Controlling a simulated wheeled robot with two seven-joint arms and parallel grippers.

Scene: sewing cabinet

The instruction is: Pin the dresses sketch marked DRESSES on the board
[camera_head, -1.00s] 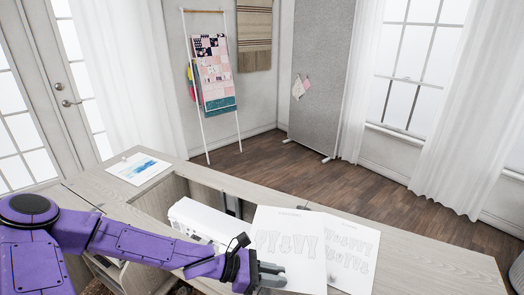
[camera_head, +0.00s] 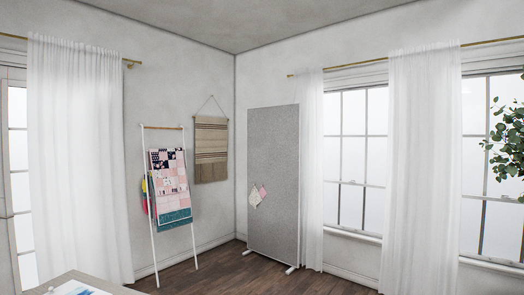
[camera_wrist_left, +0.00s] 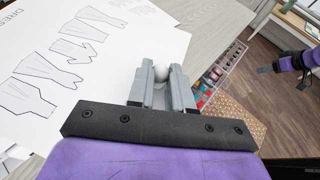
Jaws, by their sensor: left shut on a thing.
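My left gripper (camera_wrist_left: 161,82) is in the left wrist view, shut on a small pale round thing (camera_wrist_left: 161,74), which looks like a pin head. The dresses sketch (camera_wrist_left: 75,50), a white sheet with garment outlines and part of the letters DRES, lies behind and left of the fingers. I cannot tell if the fingers touch the sheet. The grey board (camera_head: 274,150) stands upright in the head view against the far corner, apart from the gripper. My right gripper (camera_wrist_left: 265,69) shows small at the right of the left wrist view; its jaws are not clear.
The desk corner (camera_head: 75,280) shows at the lower left. Bare wooden floor lies before the board.

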